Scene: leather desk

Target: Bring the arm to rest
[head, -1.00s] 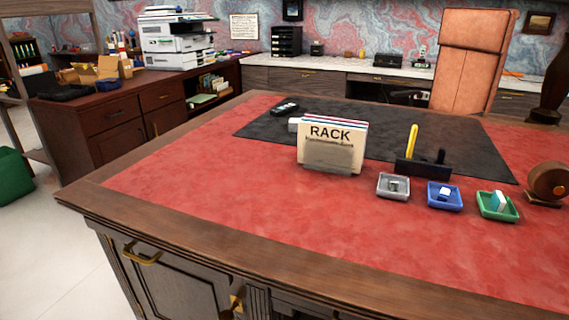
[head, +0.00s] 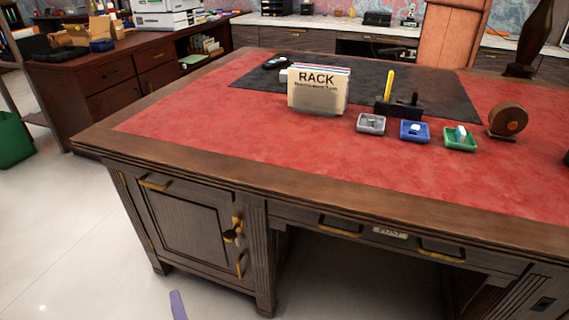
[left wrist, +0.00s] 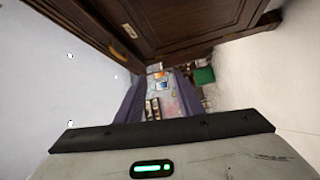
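My left gripper (head: 177,305) shows only as a purple finger piece at the bottom edge of the head view, low in front of the desk (head: 165,126) and over the pale floor. In the left wrist view my left gripper (left wrist: 160,90) has its two purple fingers apart, with nothing held between them. Distant room items show through the gap. The dark wooden desk side with a brass handle (left wrist: 130,30) is at the top of that view. My right gripper is not in view.
On the red desktop stand a card rack (head: 317,93), a pen holder (head: 399,107), a grey tray (head: 371,130), a blue tray (head: 404,136), a green tray (head: 448,143) and a round brown object (head: 507,119). A green bin (head: 14,140) is at far left. Floor left of the desk is clear.

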